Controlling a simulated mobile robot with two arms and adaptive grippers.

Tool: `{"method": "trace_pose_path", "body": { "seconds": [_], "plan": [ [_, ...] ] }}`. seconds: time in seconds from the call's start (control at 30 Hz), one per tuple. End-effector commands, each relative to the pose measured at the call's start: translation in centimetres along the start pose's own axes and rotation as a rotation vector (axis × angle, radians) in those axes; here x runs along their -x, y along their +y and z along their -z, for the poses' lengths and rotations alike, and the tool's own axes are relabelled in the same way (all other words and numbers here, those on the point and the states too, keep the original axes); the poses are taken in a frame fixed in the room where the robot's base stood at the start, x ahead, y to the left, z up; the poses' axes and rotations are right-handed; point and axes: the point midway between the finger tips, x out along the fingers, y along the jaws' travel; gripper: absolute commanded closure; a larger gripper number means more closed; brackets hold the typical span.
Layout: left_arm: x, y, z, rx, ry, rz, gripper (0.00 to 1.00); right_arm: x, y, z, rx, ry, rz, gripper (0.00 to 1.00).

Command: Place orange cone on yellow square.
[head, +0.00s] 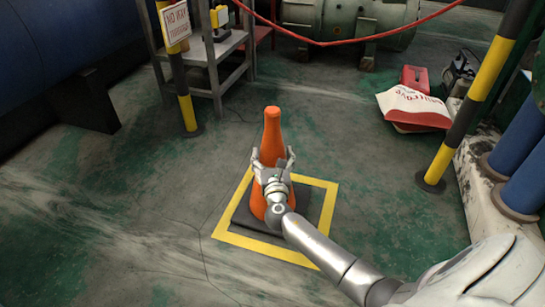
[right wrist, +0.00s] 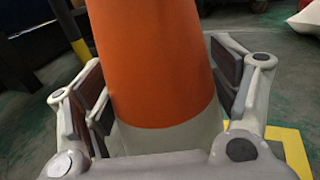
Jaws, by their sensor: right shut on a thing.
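The orange cone (head: 272,130) stands upright with its dark square base (head: 243,217) inside the yellow square outline (head: 225,237) on the floor. The base looks on or very near the floor; I cannot tell whether it touches. My right gripper (head: 272,160) is shut around the cone's middle. In the right wrist view the cone (right wrist: 152,65) rises between the fingers of the gripper (right wrist: 160,105), and a corner of the yellow square (right wrist: 290,150) shows at the lower right. The arm hides part of the cone and the square. My left gripper is not in view.
Black and yellow posts stand at the left (head: 187,105) and right (head: 460,130), with a red rope (head: 330,43) across the back. A metal stand (head: 215,60) is behind. A white and red sack (head: 413,106) lies at the right. Floor left of the square is clear.

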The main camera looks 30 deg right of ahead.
Motion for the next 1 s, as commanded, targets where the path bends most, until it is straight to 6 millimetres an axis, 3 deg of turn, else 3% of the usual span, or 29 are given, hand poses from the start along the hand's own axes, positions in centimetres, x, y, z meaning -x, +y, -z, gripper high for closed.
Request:
{"method": "trace_pose_path", "body": {
  "seconds": [0.1,0.13,0.27,0.73,0.93,1.0],
  "plan": [
    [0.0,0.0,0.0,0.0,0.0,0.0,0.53,-0.1,0.0,-0.4,-0.001,-0.007,0.0,0.9],
    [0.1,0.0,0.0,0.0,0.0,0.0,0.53,0.0,0.0,0.1,0.0,0.001,0.0,0.18],
    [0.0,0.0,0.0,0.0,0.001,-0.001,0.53,0.0,0.0,0.1,0.0,0.001,0.0,0.01],
    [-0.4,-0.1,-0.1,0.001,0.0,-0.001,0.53,0.6,0.0,-0.1,0.001,0.001,-0.001,0.0],
    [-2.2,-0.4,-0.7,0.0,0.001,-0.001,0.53,4.0,0.0,-0.3,0.001,0.005,-0.001,0.0],
    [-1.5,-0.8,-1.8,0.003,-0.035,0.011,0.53,5.6,0.0,-0.3,0.002,0.005,-0.002,0.0]
  ]
}}
